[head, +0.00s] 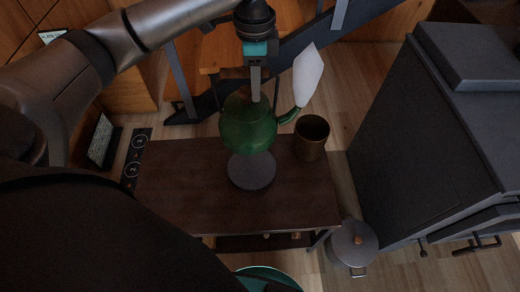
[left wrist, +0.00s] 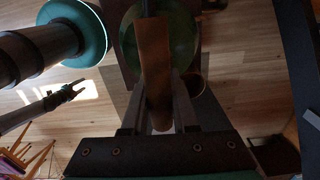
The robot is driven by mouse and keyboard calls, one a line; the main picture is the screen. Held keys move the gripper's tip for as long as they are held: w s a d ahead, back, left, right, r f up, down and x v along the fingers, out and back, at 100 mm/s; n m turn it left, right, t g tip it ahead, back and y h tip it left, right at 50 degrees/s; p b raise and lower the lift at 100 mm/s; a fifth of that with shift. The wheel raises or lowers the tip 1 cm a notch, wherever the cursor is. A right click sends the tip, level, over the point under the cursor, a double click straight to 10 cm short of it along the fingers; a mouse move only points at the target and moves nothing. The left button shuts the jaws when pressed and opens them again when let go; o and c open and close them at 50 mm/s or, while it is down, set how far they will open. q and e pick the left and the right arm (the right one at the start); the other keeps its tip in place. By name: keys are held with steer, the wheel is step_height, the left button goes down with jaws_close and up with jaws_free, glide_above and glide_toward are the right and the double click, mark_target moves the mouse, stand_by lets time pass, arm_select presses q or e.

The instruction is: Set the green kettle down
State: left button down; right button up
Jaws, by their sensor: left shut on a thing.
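The green kettle (head: 248,128) hangs from my left gripper (head: 255,92) at the far edge of a dark wooden table (head: 175,195). The gripper points down and is shut on the kettle's handle. The kettle looks upright, its spout towards the right. In the head view its lower edge overlaps a round grey disc (head: 252,172) on the table; how high it is above the table is hard to tell. In the left wrist view the brown handle (left wrist: 155,70) is between the fingers, with part of the green body (left wrist: 180,35) beyond.
A brown cup (head: 311,138) stands right of the kettle near the table's far right corner. A dark stove (head: 400,150) stands on the right. A lidded grey pot (head: 353,243) is on the floor by the table. The left part of the tabletop is clear.

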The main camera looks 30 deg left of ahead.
arm_select(q)
steer(key=shift+w+a+f, duration=0.15)
steer(key=shift+w+f, duration=0.05)
steer(key=shift+w, duration=0.2)
steer(key=shift+w+f, duration=0.2)
steer(key=shift+f, duration=0.1)
step_height(320, 180, down, 3)
steer(key=shift+a+r+m+b, duration=0.1)
steer(key=shift+m+b, duration=0.2)
steer(key=shift+b, duration=0.55)
step_height(320, 180, down, 10)
steer(key=b, duration=0.4)
steer(key=shift+f, duration=0.25)
steer(key=shift+f+b, duration=0.6)
steer(key=shift+f, duration=0.5)
steer(key=shift+f+b, duration=0.95)
steer(key=shift+f, duration=1)
arm_select(e)
steer(key=w+a+r, duration=0.7)
steer(key=w+r, duration=0.1)
steer(key=w, duration=0.3)
steer(key=shift+w+a+r+y, duration=0.15)
steer(key=shift+w+r+y, duration=0.2)
steer(key=shift+y, duration=0.05)
arm_select(q)
steer(key=shift+f, duration=0.1)
